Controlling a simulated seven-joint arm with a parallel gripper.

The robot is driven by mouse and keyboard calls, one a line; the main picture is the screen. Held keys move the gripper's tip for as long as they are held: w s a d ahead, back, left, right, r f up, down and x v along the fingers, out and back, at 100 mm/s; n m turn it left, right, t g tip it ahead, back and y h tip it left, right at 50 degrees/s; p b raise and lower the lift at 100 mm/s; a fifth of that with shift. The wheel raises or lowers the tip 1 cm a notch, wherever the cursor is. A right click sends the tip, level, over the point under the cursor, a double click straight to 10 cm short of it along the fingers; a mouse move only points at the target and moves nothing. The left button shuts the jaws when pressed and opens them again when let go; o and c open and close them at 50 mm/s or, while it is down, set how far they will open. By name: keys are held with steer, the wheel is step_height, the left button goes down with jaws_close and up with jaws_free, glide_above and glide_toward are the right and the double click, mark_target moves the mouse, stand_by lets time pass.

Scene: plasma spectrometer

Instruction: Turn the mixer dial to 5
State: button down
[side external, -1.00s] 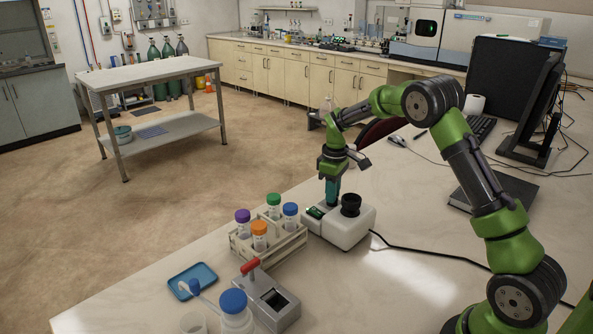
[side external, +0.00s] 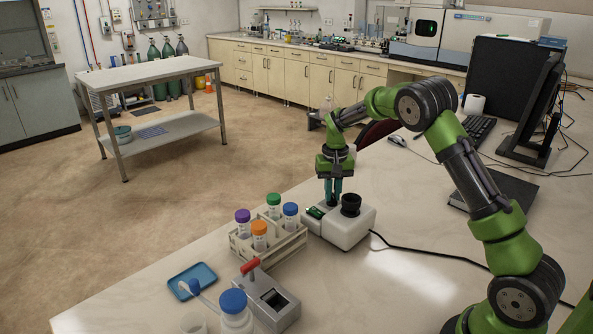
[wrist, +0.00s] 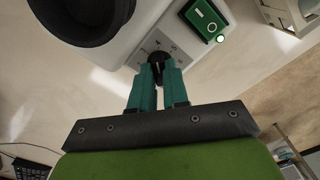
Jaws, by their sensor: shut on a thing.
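My gripper (side external: 333,200) points straight down over the mixer's top, left of the black cup. In the wrist view, the teal fingers (wrist: 158,72) are shut on the small black dial (wrist: 157,56). Faint marks surround the dial on a grey plate. The fingers partly cover the dial, and I cannot read its setting.
A tube rack (side external: 268,243) with several capped tubes stands close left of the mixer. A grey device with a red lever (side external: 268,298), a blue tray (side external: 192,280) and a blue-capped bottle (side external: 235,312) are nearer the front. A black cable (side external: 430,255) runs right from the mixer.

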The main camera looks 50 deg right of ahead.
steer(key=m, duration=0.5)
steer(key=shift+m, duration=2.5)
steer(key=shift+r, duration=0.1)
steer(key=c, duration=1.1)
jaws_free()
step_height(320, 180, up, 17)
steer(key=shift+f, duration=0.1)
